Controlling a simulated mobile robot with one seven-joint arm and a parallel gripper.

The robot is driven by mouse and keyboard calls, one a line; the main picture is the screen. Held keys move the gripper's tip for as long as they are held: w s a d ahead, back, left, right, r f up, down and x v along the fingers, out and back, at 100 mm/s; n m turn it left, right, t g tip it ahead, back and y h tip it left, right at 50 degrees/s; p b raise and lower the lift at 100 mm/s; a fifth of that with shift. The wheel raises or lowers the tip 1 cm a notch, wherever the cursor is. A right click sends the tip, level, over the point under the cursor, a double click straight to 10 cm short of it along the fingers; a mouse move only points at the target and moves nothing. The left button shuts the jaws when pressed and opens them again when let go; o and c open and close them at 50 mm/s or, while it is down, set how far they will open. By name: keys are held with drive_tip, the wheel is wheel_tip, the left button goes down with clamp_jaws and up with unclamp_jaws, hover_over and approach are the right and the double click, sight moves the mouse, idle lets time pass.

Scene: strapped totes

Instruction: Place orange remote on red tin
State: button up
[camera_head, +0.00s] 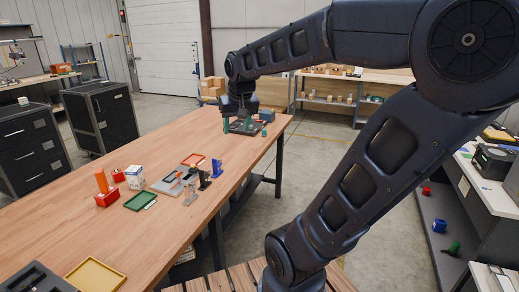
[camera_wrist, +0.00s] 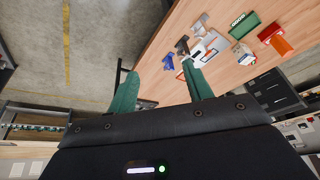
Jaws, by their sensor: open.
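An orange upright block (camera_head: 101,181), which may be the orange remote, stands at a red box-like thing (camera_head: 107,199), which may be the red tin, on the left part of the wooden table. I cannot tell whether the orange piece is on it or behind it. In the wrist view the orange piece (camera_wrist: 281,45) and the red one (camera_wrist: 270,32) show close together at upper right. A second small red thing (camera_head: 118,176) sits just behind. My gripper (camera_head: 238,125) is at the table's far end, well away from them, with its green fingers (camera_wrist: 160,86) apart and nothing between them.
A white box (camera_head: 134,176), a green tray (camera_head: 140,201), a grey tray (camera_head: 174,184) and a blue piece (camera_head: 214,170) stand near the red things. A yellow tray (camera_head: 95,275) lies at the near end. The table (camera_head: 105,233) has clear room between.

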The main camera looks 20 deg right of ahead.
drive_tip(key=s+d+f, duration=0.3)
drive_tip(key=s+f, duration=0.1)
drive_tip(key=s, duration=0.6)
drive_tip(key=shift+d+f, duration=0.2)
drive_tip(key=shift+d, duration=0.15)
idle(0.6)
